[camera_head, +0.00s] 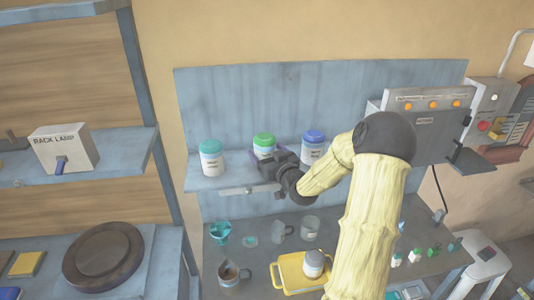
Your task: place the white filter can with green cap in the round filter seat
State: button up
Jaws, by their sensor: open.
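The white filter can with green cap (264,140) stands upright on the blue wall shelf, between two other capped cans. My gripper (262,157) is open at this can's front and hides its lower part. I cannot tell whether the fingers touch it or reach around it. I cannot make out the round filter seat for certain in this view.
A teal-capped can (211,160) stands left and a blue-capped can (312,141) right, close to my gripper. Below are a teal funnel (221,231), cups, a mug (230,274) and a yellow tray (287,272) bearing a dark-capped jar (314,264). A control box (428,115) hangs right.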

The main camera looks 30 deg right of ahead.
jog(key=shift+r, duration=0.2)
jog(key=shift+s+d+f, duration=0.1)
jog(key=shift+s+f, duration=0.05)
jog(key=shift+s, duration=0.15)
jog(key=s+b, duration=0.3)
jog(key=s, duration=0.8)
jog(key=shift+s+b, duration=0.25)
jog(key=shift+b, duration=0.1)
